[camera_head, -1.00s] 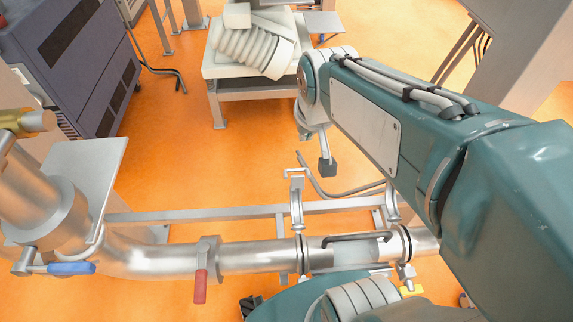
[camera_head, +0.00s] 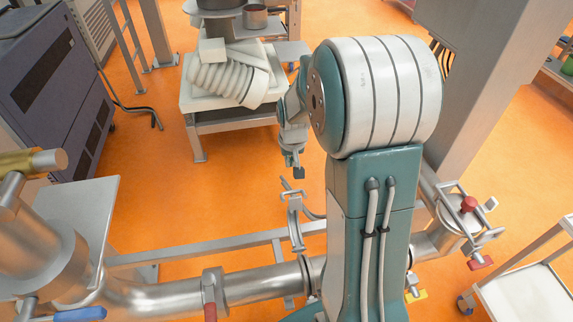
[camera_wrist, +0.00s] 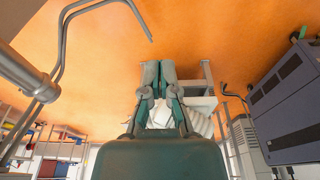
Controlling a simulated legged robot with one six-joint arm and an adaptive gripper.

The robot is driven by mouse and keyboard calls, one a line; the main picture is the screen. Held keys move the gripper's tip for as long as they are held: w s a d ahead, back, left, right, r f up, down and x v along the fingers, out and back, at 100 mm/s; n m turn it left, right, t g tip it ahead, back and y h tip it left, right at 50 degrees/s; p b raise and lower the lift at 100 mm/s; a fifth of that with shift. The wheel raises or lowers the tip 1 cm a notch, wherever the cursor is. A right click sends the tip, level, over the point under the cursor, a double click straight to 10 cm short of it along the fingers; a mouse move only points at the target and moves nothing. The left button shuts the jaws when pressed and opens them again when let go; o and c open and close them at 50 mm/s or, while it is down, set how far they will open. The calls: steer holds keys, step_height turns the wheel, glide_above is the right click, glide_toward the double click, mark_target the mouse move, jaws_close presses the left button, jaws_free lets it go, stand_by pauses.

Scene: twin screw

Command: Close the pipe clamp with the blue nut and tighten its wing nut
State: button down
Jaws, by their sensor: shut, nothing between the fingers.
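An open metal pipe clamp half (camera_head: 295,222) stands up from the silver pipe (camera_head: 255,284) in the head view. Its lower part is at the pipe, left of my upright arm.
A white table (camera_head: 225,98) with a ribbed part stands behind. A bent metal tube (camera_wrist: 62,60) shows at upper left in the wrist view. A white cart (camera_head: 525,295) stands right.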

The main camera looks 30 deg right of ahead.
step_height(320, 180, down, 6)
steer(key=s, duration=0.2)
steer(key=shift+s+a+f, duration=0.2)
steer(key=shift+s+a, duration=0.1)
steer(key=shift+a, duration=0.05)
steer(key=shift+a, duration=0.15)
steer(key=shift+r, duration=0.1)
stand_by(0.3)
